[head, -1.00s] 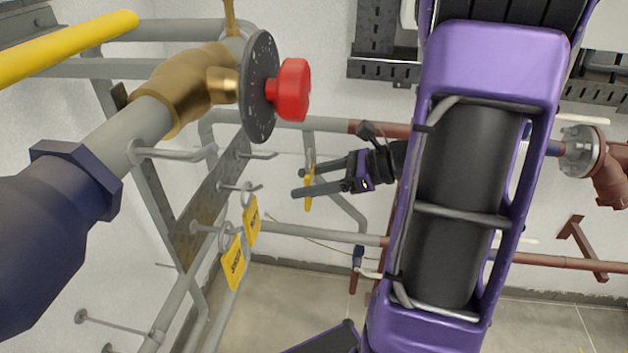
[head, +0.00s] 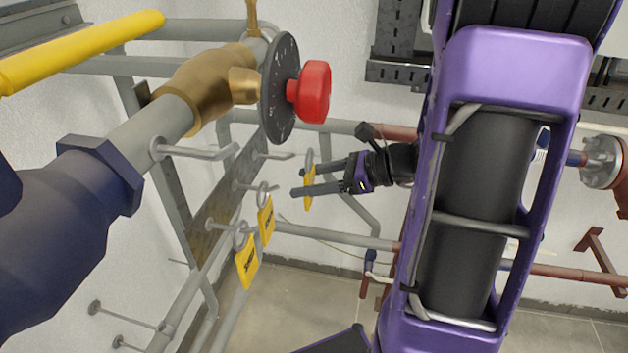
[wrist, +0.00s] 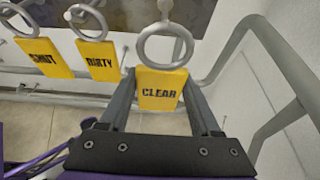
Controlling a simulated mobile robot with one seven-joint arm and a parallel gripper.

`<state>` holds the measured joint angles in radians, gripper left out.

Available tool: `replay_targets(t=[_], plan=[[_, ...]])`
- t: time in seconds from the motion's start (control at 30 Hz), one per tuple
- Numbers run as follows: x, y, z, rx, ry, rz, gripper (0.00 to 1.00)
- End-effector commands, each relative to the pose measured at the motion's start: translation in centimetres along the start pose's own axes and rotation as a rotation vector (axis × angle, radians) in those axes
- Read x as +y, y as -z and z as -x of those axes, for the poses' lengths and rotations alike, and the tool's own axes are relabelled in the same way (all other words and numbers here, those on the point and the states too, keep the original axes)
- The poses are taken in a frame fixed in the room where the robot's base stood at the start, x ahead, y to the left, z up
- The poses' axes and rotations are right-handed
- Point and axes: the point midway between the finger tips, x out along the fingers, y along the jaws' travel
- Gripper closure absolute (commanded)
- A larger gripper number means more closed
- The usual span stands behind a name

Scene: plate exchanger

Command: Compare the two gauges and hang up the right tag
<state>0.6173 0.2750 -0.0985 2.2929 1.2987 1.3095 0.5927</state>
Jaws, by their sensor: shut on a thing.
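My gripper (head: 298,180) is shut on a yellow tag (head: 309,188). In the wrist view the tag reads CLEAR (wrist: 158,90), sits between my gripper's fingers (wrist: 162,100), and has a grey ring (wrist: 166,46) at its top. In the head view this ring is a little right of the tip of the upper bare hook (head: 275,156), seemingly apart from it. A DIRTY tag (wrist: 102,60) and a SHUT tag (wrist: 44,58) hang by their rings on neighbouring hooks; they also show in the head view (head: 265,220) (head: 247,262). I cannot make out either gauge.
A brass valve (head: 205,80) with a black dial and red knob (head: 315,92) stands left of my arm. A larger hook (head: 200,152) sticks out below it. Grey pipes (head: 340,236) run behind my gripper. More bare pegs (head: 125,312) are at lower left.

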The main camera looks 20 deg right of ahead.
Motion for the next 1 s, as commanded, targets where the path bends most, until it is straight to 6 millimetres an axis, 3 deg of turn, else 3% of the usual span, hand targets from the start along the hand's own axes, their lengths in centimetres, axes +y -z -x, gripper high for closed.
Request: replay_targets(t=[1.0], plan=[[0.0,-1.2,-2.8,0.0,0.0,0.0,0.9]])
